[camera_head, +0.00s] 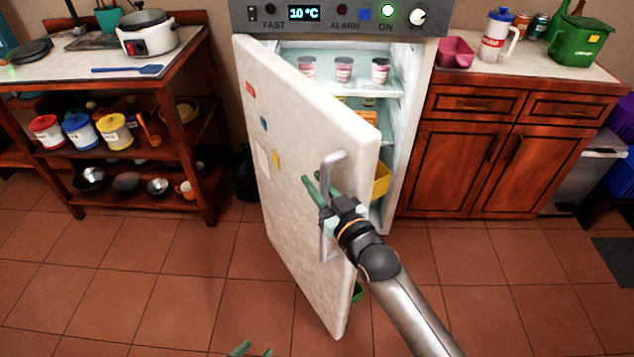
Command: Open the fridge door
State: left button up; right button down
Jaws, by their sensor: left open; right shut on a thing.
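The white fridge door (300,150) stands partly open, hinged on its left side and swung out toward me. Its grey vertical handle (327,170) is near the door's free edge. My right gripper (318,184) is at the handle's middle, shut on it; the gripper body hides part of the handle. The fridge interior (345,87) shows past the door, with pink cups (343,69) on the upper shelf and a yellow container (381,181) lower down. Only the green fingertips of my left gripper (253,350) show at the bottom edge, apart and empty, above the floor.
A wooden shelf cart (185,110) with jars and bowls stands left of the fridge. A wooden cabinet (458,165) stands right of it, with a pink container (455,52) on top. The tiled floor (180,300) left of the door is clear.

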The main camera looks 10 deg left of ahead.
jog(key=shift+r, duration=0.1)
jog(key=c, duration=1.1)
grip_release()
jog(key=shift+o, duration=0.2)
jog(key=shift+s, duration=0.1)
jog(key=v, duration=1.2)
jog(key=shift+p, duration=0.35)
jog(key=shift+s+d, duration=0.1)
jog(key=shift+s, duration=0.05)
